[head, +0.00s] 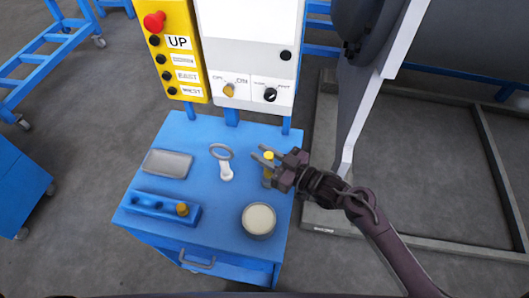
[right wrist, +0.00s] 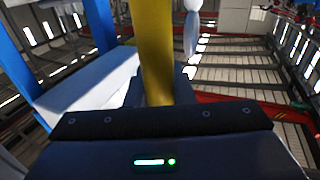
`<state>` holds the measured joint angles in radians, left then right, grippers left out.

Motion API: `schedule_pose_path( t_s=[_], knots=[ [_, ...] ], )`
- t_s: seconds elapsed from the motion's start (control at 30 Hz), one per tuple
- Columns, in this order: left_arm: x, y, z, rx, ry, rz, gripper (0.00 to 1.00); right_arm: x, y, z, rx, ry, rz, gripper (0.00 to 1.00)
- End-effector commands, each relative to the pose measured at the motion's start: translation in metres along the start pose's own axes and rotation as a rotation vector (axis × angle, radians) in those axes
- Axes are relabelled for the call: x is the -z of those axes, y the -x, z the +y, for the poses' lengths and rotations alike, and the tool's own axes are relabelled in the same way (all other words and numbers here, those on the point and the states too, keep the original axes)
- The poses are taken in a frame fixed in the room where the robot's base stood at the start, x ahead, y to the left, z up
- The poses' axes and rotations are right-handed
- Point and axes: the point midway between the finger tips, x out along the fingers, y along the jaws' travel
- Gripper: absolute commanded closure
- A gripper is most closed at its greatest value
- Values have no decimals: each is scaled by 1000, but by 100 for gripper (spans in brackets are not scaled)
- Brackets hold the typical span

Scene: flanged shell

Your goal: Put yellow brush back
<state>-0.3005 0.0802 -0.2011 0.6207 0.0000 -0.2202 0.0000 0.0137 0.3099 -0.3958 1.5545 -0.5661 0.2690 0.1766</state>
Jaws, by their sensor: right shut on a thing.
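My right gripper (head: 266,160) is over the right side of the blue table top and is shut on the yellow brush (head: 268,155). Its yellow handle (right wrist: 156,50) stands upright between the fingers in the right wrist view. The fingers hide part of the brush, and I cannot tell whether its lower end touches the table. A blue holder block (head: 150,205) with round holes lies at the front left of the table, with another yellow-brown piece (head: 183,209) in its right end. My left gripper is not in view.
The blue table (head: 215,240) also carries a round tin (head: 259,220) with a pale top, a grey flat box (head: 167,163) and a ring-handled grey tool (head: 223,160). A yellow button panel (head: 183,50) and a white control box (head: 247,60) stand behind. The table's middle is clear.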

Motion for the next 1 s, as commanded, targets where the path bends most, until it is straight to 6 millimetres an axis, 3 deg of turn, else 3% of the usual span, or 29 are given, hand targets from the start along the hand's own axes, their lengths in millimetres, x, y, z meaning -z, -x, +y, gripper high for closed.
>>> schedule_pose_path(
  t_s=[0.2,0.23,0.4,0.77,1.0],
  knots=[
    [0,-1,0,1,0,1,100,-1,0,0,0,0,0,100],
    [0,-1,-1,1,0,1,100,-1,0,0,0,0,-1,78],
    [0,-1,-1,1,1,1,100,-1,0,0,0,0,-1,57],
    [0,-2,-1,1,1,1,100,-1,6,1,-2,0,-2,57],
    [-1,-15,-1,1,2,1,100,-4,49,0,-2,0,-4,57]
  ],
)
